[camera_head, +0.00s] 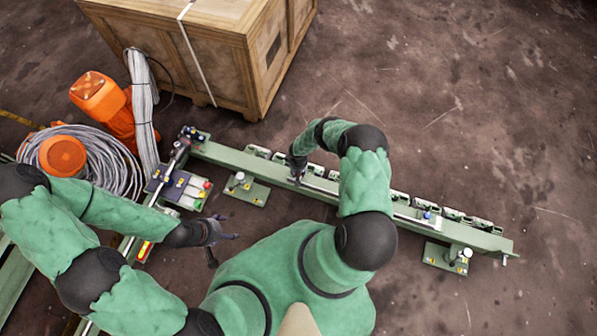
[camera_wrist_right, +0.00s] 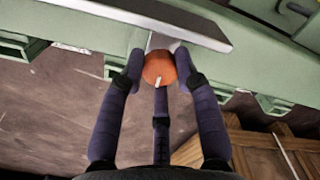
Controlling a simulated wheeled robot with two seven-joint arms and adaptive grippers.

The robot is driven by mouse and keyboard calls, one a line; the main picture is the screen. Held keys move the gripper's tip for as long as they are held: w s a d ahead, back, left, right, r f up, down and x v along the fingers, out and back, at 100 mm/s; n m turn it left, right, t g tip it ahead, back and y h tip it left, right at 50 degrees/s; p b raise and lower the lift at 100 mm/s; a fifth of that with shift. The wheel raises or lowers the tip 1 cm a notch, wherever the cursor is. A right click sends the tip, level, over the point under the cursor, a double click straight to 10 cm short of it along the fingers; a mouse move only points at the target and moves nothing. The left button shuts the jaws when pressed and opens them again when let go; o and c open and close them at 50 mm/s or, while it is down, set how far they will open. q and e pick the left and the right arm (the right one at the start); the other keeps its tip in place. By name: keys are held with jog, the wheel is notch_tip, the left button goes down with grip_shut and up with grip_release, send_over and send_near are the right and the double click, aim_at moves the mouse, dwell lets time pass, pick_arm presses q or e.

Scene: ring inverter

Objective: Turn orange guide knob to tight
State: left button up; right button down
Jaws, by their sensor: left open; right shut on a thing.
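The orange guide knob (camera_wrist_right: 157,65) shows in the right wrist view as a round cap with a short white mark near its lower edge. It sits just below a grey metal plate (camera_wrist_right: 160,17) on the green rail. My right gripper (camera_wrist_right: 160,72) is shut on the knob, with dark fingers on its left, right and lower sides. In the head view my right gripper (camera_head: 298,174) is at the long green rail (camera_head: 225,154), and the knob is hidden there. My left gripper (camera_head: 217,231) is open and empty, beside the control panel.
A control panel (camera_head: 178,187) with colored buttons stands at the rail's left end. A wooden crate (camera_head: 180,50) stands behind it. Orange equipment (camera_head: 98,96) and coiled grey cable (camera_head: 120,172) lie at the left. A blue knob (camera_head: 427,215) sits farther right. The right floor is clear.

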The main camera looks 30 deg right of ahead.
jog(key=c, duration=0.9)
grip_release()
jog(key=shift+r, duration=0.65)
notch_tip(320, 180, up, 11)
jog(key=shift+f, duration=0.2)
jog(key=shift+a, duration=0.1)
